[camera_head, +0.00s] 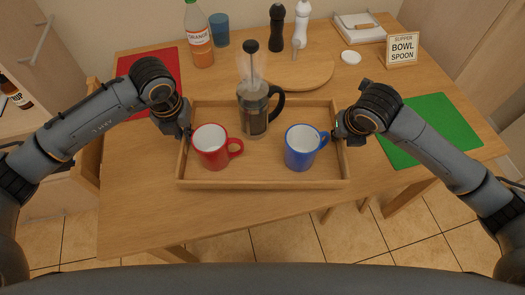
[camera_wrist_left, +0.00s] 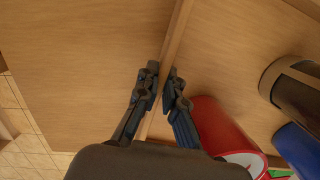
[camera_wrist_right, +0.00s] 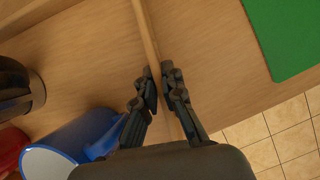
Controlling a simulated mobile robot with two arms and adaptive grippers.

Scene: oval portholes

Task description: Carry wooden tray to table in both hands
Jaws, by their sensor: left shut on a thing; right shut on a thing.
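The wooden tray (camera_head: 262,184) is level over the near middle of the wooden table (camera_head: 135,215); I cannot tell whether it touches the tabletop. It carries a red mug (camera_head: 212,148), a blue mug (camera_head: 301,148) and a French press (camera_head: 254,110), all upright. My left gripper (camera_head: 187,134) is shut on the tray's left wall, with the wall between its fingers in the left wrist view (camera_wrist_left: 163,82). My right gripper (camera_head: 338,136) is shut on the tray's right wall, as the right wrist view (camera_wrist_right: 160,80) also shows.
A red mat (camera_head: 140,65) lies at the left and a green mat (camera_head: 432,130) at the right. Behind the tray stand an orange bottle (camera_head: 200,45), a blue cup (camera_head: 219,30), a round board (camera_head: 310,76), two mills (camera_head: 277,28) and a sign (camera_head: 403,47).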

